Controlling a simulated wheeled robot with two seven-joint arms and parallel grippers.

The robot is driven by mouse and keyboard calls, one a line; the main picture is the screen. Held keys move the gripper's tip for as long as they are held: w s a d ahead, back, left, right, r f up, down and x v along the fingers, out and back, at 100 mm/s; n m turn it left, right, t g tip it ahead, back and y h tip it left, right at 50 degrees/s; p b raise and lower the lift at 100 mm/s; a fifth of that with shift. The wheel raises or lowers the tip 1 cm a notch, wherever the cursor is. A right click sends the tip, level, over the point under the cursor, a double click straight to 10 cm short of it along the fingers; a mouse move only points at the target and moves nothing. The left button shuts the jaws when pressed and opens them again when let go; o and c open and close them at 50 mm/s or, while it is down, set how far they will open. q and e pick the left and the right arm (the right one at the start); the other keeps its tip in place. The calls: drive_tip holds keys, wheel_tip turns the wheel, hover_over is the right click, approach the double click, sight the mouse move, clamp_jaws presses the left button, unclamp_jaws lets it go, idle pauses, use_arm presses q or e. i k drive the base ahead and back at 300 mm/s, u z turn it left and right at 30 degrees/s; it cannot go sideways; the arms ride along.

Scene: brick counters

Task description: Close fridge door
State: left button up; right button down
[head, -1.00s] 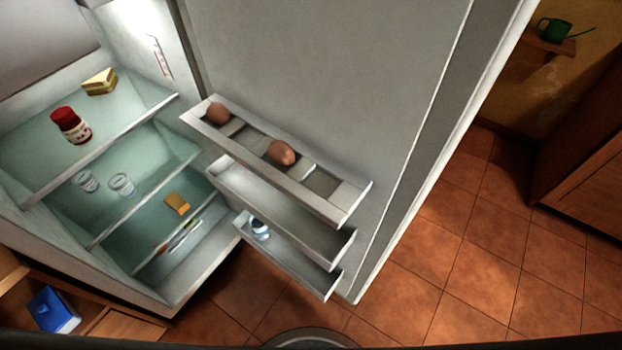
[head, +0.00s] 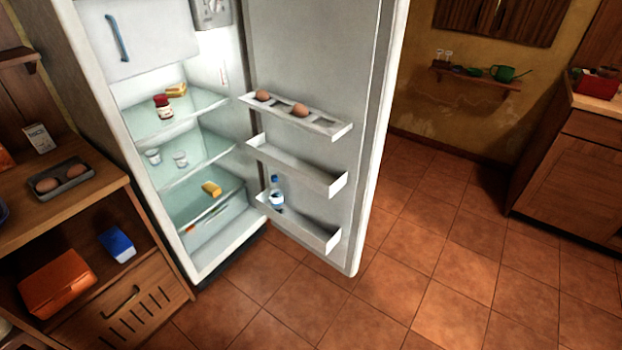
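The fridge (head: 92,103) stands left of centre in the head view, with its lit inside showing. Its white door (head: 362,190) is wide open, swung out to the right on the hinge side beside the shelves. The door's inner face is toward me, with an egg rack (head: 330,126), a middle bin (head: 318,178) and a low bin (head: 318,237) on it. Two eggs lie in the rack and a bottle (head: 276,192) stands in the low bin. Neither of my grippers is in view.
A wooden cabinet (head: 150,318) with an egg tray, a blue box and an orange container stands at the left. A wooden counter (head: 570,175) stands at the far right, and a small wall shelf (head: 478,84) hangs behind. The tiled floor (head: 420,300) in front and to the right is clear.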

sight(340, 60)
drive_tip(key=z, duration=1.4)
drive_tip(key=i, duration=3.6)
drive_tip(key=u, duration=3.85)
drive_tip(key=i, duration=0.45)
